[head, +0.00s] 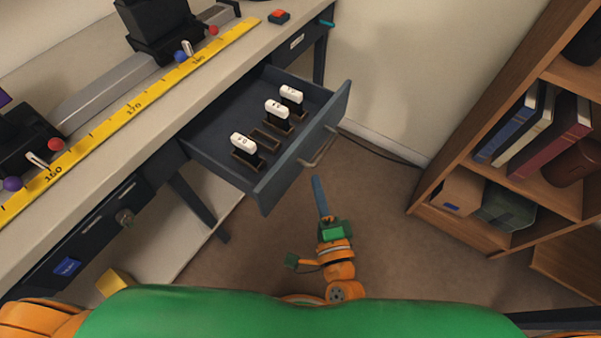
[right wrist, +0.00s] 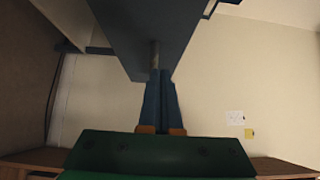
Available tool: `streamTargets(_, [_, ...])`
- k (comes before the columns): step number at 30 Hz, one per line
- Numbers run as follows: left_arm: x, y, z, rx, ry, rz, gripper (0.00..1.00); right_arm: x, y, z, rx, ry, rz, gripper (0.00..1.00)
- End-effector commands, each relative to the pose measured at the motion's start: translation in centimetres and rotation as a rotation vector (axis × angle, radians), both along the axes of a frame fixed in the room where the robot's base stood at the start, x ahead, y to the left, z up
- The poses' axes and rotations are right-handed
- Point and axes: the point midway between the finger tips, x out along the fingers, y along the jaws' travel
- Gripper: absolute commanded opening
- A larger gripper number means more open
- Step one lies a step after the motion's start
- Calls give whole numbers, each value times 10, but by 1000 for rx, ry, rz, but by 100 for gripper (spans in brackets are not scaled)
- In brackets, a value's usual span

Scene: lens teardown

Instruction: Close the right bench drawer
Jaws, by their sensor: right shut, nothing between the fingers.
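The right bench drawer (head: 262,184) stands pulled far out from under the bench, dark blue-grey with a metal bar handle (head: 322,148) on its front. Inside are several dark slots, some holding white-topped pieces (head: 277,112). My right gripper (head: 316,180) has its blue fingers together and empty, just outside the drawer front, below the handle in the picture. In the right wrist view the fingers (right wrist: 160,75) point at the drawer's dark panel (right wrist: 150,22), with their tips close to the handle; whether they touch is unclear. My left gripper is out of view.
The bench top carries a yellow ruler (head: 133,109) and black holders on a rail. A wooden bookshelf (head: 455,225) stands at the right. A cable runs along the wall's foot. Brown floor between drawer and shelf is clear.

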Motion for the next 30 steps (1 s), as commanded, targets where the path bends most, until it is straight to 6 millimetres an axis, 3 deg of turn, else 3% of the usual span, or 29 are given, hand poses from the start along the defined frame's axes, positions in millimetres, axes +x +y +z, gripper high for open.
streamTargets(2, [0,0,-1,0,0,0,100,16,5,1,2,-3,0,0])
streamTargets(6, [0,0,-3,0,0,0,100,25,26,-1,3,1,0,0])
streamTargets(11, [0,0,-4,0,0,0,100,31,36,-1,0,1,1,0])
streamTargets(30, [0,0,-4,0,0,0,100,34,36,-1,-2,0,1,0])
